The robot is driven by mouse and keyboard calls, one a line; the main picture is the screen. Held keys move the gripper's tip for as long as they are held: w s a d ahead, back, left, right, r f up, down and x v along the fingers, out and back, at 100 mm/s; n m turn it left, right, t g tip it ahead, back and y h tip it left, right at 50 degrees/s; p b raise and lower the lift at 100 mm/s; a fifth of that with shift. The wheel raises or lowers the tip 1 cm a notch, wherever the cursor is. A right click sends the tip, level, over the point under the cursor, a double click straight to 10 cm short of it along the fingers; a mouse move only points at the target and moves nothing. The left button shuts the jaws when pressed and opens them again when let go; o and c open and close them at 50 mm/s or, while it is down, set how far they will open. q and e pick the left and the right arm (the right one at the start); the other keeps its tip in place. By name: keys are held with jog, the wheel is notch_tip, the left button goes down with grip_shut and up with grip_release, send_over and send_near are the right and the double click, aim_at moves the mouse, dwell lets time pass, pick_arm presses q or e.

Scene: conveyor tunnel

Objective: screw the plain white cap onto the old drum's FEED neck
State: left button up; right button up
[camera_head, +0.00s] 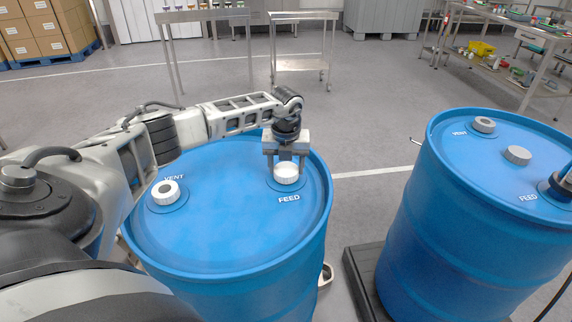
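The left blue drum (225,235) stands upright, with its FEED and VENT labels on the lid. A plain white cap (287,174) sits at the FEED neck, upright as far as I can see. My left gripper (287,167) points straight down over it, with one finger on each side, and appears shut on the cap. The cap hides the neck, so I cannot tell how far the thread is engaged. A white cap with a grey centre (165,191) is on the VENT neck. My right gripper is not in view.
A second blue drum (455,225) stands at the right on a dark platform (362,282). It has a grey cap (517,155) on its lid and a dark hose fitting (560,184) at FEED. Steel tables and a cart (300,64) stand behind. The floor between is clear.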

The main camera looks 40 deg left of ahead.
pick_arm(q)
jog(key=shift+c, duration=0.5)
jog(key=m+b, duration=0.1)
jog(key=m, duration=0.2)
jog(key=shift+a+f, duration=0.1)
jog(key=shift+m, duration=1.1)
jog(key=shift+m+h+b, duration=0.3)
jog(key=shift+m+b, duration=0.3)
jog(key=shift+m, duration=0.4)
jog(key=shift+m+b, duration=0.3)
jog(key=shift+m, duration=1.2)
